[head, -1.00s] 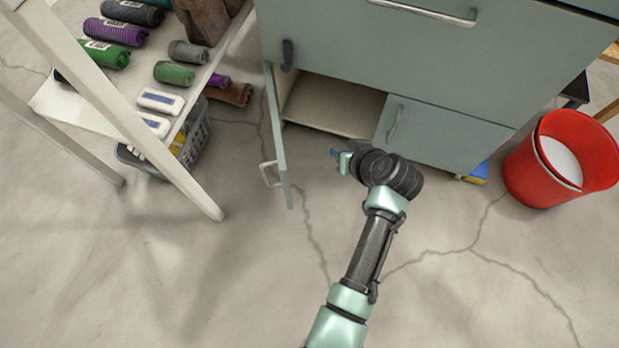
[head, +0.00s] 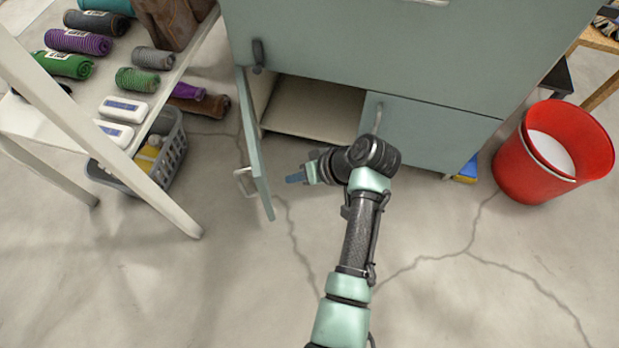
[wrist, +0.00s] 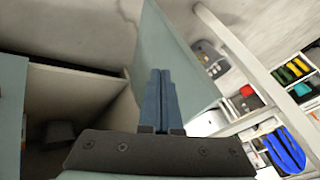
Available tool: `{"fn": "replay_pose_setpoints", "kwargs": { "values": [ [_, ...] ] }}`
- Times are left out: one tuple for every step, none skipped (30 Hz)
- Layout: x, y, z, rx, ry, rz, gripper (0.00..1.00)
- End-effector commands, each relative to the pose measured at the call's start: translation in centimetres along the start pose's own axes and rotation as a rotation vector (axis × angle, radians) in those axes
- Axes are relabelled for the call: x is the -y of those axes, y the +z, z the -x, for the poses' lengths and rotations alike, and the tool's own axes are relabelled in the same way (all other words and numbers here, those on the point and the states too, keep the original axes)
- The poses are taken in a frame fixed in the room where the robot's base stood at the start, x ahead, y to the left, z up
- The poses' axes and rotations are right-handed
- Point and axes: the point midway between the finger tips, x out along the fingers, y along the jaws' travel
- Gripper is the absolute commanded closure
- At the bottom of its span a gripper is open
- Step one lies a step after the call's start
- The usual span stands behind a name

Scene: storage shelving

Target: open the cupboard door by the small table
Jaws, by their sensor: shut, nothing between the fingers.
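The cupboard (head: 400,50) is grey-green, with two low doors. Its left door (head: 255,145) stands open, swung out toward me, with a metal handle (head: 245,182) on its outer face. The opening shows a bare beige floor (head: 310,110). The right door (head: 430,135) is shut. My gripper (head: 292,178) is shut and empty, in front of the opening and on the inner side of the open door. In the wrist view my blue fingers (wrist: 160,95) are together, with the open door (wrist: 180,60) just beyond and right of them. I cannot tell whether they touch it.
At left a white shelf table (head: 120,75) holds rolled cloths and white packs. A grey basket (head: 165,165) stands on the floor under it. A red bucket (head: 540,165) stands at right. The floor in front is clear.

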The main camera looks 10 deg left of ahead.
Motion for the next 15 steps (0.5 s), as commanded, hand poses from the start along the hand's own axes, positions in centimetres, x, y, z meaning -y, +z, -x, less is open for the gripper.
{"fn": "replay_pose_setpoints", "kwargs": {
  "values": [
    [0.1, 0.2, -1.2, 0.000, -0.001, 0.004, 1.00],
    [0.7, 0.1, -1.3, -0.001, 0.000, 0.005, 1.00],
    [1.2, 0.1, -1.5, 0.000, 0.000, 0.006, 1.00],
    [1.6, 0.2, -1.6, 0.000, -0.001, 0.003, 1.00],
    [1.9, 0.2, -1.7, -0.001, 0.000, 0.003, 1.00],
    [2.3, 0.1, -1.9, -0.001, 0.000, 0.003, 1.00],
    [2.5, 0.1, -2.0, -0.001, 0.001, 0.002, 1.00],
    [2.8, 0.1, -2.1, -0.001, 0.000, 0.002, 1.00],
    [3.1, 0.1, -2.2, -0.001, 0.000, 0.002, 1.00],
    [3.2, 0.1, -2.2, -0.001, 0.000, 0.001, 1.00],
    [3.4, 0.1, -2.3, -0.001, 0.000, 0.001, 1.00],
    [3.5, 0.1, -2.3, -0.001, 0.000, 0.000, 1.00],
    [3.5, 0.0, -2.3, -0.001, 0.000, 0.000, 1.00],
    [3.6, 0.0, -2.3, -0.001, 0.000, 0.000, 1.00],
    [3.6, 0.0, -2.3, -0.001, 0.001, 0.000, 1.00]
  ]
}}
